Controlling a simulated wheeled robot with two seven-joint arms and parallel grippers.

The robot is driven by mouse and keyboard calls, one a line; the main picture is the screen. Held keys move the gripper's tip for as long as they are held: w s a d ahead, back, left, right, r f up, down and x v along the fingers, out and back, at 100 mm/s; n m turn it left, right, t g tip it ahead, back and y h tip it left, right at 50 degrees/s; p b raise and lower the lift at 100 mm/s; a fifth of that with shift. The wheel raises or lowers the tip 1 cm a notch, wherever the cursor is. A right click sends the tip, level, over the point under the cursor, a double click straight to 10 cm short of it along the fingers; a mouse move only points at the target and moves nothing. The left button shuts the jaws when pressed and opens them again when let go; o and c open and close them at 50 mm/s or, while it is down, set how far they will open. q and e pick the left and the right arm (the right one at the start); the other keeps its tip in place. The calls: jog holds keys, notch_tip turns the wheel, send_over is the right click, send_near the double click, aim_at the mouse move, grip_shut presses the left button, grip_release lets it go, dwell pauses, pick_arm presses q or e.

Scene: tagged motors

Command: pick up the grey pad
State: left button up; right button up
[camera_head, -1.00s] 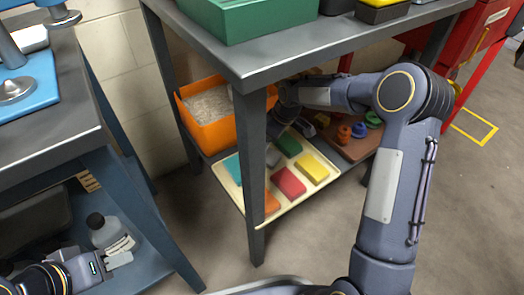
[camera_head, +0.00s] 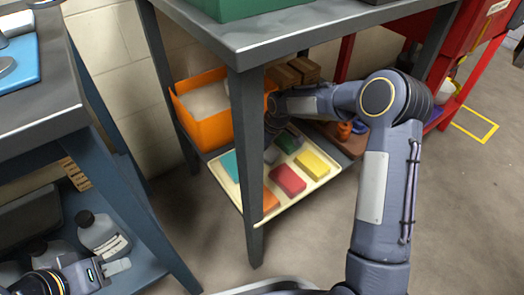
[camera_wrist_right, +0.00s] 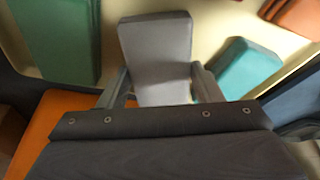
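The grey pad (camera_head: 271,155) lies on the cream tray (camera_head: 318,184) on the table's lower shelf, just under my right gripper (camera_head: 273,132). In the right wrist view the grey pad (camera_wrist_right: 157,55) sits between the two fingers of my right gripper (camera_wrist_right: 162,85), one along each side. The fingers are spread about the pad's width; I cannot tell whether they touch it. The pad appears to rest on the tray. My left gripper (camera_head: 118,267) is at the lower left, beside the blue bench, with its finger gap not clear.
Red (camera_head: 288,180), yellow (camera_head: 312,164), green (camera_head: 289,141), teal (camera_head: 231,165) and orange (camera_head: 270,199) pads share the tray. An orange bin (camera_head: 212,132) stands left of it. The table leg (camera_head: 250,190) and tabletop (camera_head: 290,39) edge stand close to my right arm.

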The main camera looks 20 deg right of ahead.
jog(key=c, duration=0.4)
notch_tip(320, 180, up, 10)
jog(key=p, duration=0.5)
jog(key=shift+c, duration=0.2)
